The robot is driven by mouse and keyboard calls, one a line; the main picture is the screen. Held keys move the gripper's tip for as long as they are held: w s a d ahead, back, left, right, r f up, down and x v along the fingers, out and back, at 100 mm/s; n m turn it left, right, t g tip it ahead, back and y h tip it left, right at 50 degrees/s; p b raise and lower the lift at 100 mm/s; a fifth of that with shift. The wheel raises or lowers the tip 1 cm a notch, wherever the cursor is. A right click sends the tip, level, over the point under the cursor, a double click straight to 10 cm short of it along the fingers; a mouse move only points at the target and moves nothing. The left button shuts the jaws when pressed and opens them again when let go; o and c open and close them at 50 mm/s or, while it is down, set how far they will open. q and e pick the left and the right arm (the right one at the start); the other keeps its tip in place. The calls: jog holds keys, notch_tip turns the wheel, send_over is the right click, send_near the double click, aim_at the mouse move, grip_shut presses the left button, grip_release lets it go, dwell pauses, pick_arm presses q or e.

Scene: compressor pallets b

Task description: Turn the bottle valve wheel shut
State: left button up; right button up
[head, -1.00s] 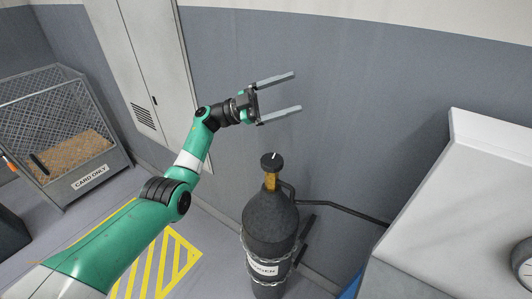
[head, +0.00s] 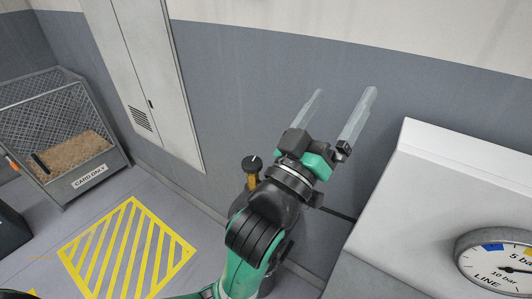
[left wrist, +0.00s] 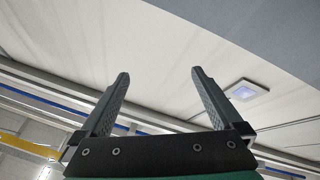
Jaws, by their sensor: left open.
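The bottle valve wheel (head: 252,163) is a dark round knob with a white mark, on a brass neck (head: 252,182) in the head view. The dark gas bottle (head: 238,205) below it is mostly hidden behind my left arm. My left gripper (head: 345,97) is open and empty, up and to the right of the wheel, its fingers pointing up and away from it. The left wrist view shows both fingers (left wrist: 160,85) spread apart with only ceiling behind them. My right gripper is in neither view.
A white cabinet (head: 425,180) with a round pressure gauge (head: 497,262) stands at the right. A mesh cage (head: 55,125) labelled "CARD ONLY" is at the left. A yellow-striped floor area (head: 128,248) is clear. A tall locker (head: 140,75) stands against the wall.

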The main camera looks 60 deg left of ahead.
pick_arm(q)
jog(key=a+f+n+g+y+p, duration=0.25)
jog(key=a+f+g, duration=0.35)
jog(key=f, duration=0.5)
jog(key=m+g+y+p, duration=0.1)
jog(key=g+y+p, duration=0.2)
jog(key=g+p, duration=0.2)
send_near(256, 159)
jog(key=shift+s+a+f, duration=0.2)
jog(key=shift+s+f, duration=0.2)
jog(key=shift+s, duration=0.1)
jog(key=shift+f, duration=0.1)
jog(key=x, duration=1.1)
jog(key=shift+w+a, duration=0.25)
jog(key=shift+a, duration=0.05)
jog(key=c, duration=1.3)
jog(key=shift+d+m+t+h+p, duration=0.1)
jog(key=shift+m+t+h+p, duration=0.9)
jog(key=shift+m+h+p, duration=0.15)
jog(key=shift+w+d+m+t+h+p, duration=0.1)
jog(key=shift+m+t+h+p, duration=0.2)
jog(key=shift+h+p, duration=0.1)
jog(key=shift+w+d+f+t, duration=0.1)
jog(key=shift+w+t, duration=0.05)
jog(key=shift+t, duration=0.15)
